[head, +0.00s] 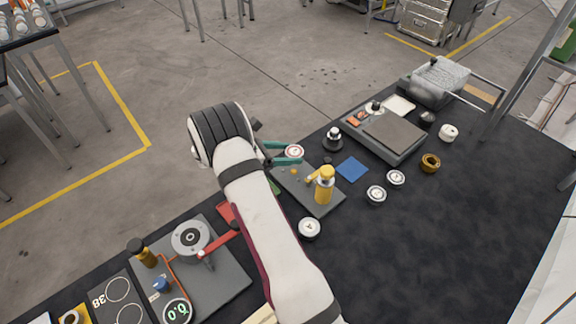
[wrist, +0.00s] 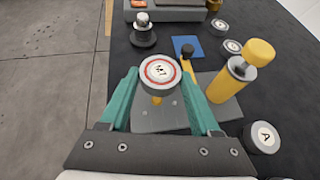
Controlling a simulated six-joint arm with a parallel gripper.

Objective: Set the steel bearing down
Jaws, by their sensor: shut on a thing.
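My gripper (head: 284,153) has teal fingers and is shut on a round steel bearing (head: 294,151) with a white face and a red ring. In the wrist view the bearing (wrist: 160,73) sits between the fingertips, face up, with a dark marking I cannot read surely. Behind and below it is a grey plate (wrist: 145,120), which carries a yellow-topped upright tool (wrist: 231,80). The bearing's underside is hidden, and I cannot tell its height above the plate.
A blue square (head: 352,169) lies right of the plate. Similar white-faced discs (head: 376,194) lie around on the dark table, one marked A (wrist: 262,137). A black stand (head: 333,140) and a grey tray (head: 400,148) are farther back.

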